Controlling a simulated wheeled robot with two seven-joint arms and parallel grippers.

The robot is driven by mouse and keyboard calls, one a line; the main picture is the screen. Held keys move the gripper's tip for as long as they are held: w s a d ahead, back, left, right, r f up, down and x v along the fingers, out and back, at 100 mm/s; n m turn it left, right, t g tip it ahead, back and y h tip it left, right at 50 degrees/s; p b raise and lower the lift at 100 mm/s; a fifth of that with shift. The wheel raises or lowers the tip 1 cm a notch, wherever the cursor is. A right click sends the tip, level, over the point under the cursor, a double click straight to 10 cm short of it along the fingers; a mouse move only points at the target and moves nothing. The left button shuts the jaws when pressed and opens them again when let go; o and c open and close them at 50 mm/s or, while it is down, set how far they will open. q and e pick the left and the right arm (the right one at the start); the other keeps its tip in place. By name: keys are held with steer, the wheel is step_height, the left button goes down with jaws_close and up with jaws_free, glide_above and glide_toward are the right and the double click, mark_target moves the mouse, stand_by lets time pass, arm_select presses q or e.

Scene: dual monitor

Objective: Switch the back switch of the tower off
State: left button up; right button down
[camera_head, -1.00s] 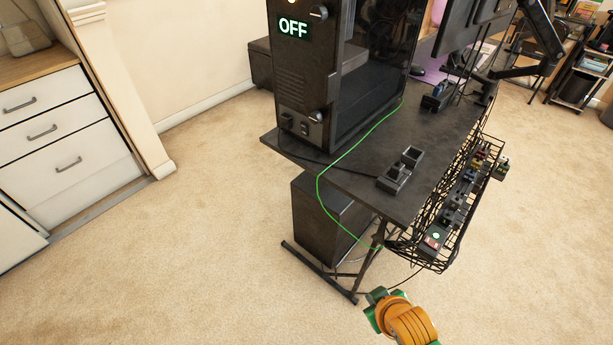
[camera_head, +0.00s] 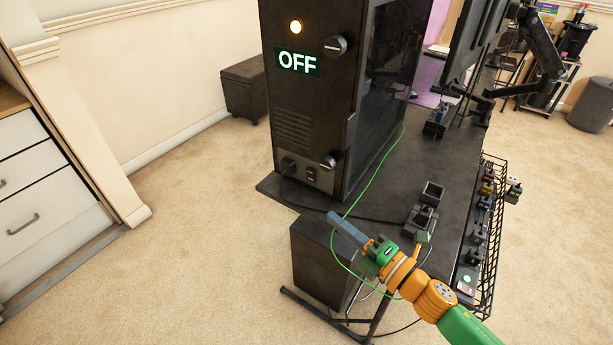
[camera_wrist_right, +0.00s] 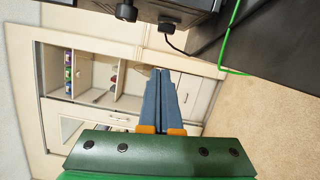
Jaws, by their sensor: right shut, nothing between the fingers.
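The black computer tower (camera_head: 311,100) stands upright on the dark desk. Its back panel shows a green "OFF" display (camera_head: 299,62) with a lit orange lamp above it. A small rocker switch (camera_head: 311,174) sits low on this panel, beside a plugged-in power cord (camera_head: 289,166). My right gripper (camera_head: 333,217) is shut and empty, in front of and below the switch, apart from the tower. In the right wrist view its blue-grey fingers (camera_wrist_right: 160,75) are together, and the tower's lower edge (camera_wrist_right: 185,8) shows at the top. My left gripper is not in view.
The dark desk (camera_head: 385,190) carries a black socket block (camera_head: 425,207) near its front edge. A green cable (camera_head: 370,180) hangs over the edge near my right arm. A wire basket (camera_head: 488,240) runs along the right side. Carpet at the left is clear.

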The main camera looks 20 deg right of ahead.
mark_target(311, 175)
steer(key=w, duration=0.3)
steer(key=w+a, duration=0.1)
steer(key=w, duration=0.7)
steer(key=shift+a+r+p, duration=0.2)
steer(key=shift+r+p, duration=0.1)
steer(key=shift+p, duration=0.1)
steer(key=shift+w+d+r, duration=0.1)
steer(key=shift+w+d, duration=0.05)
steer(key=shift+d, duration=0.2)
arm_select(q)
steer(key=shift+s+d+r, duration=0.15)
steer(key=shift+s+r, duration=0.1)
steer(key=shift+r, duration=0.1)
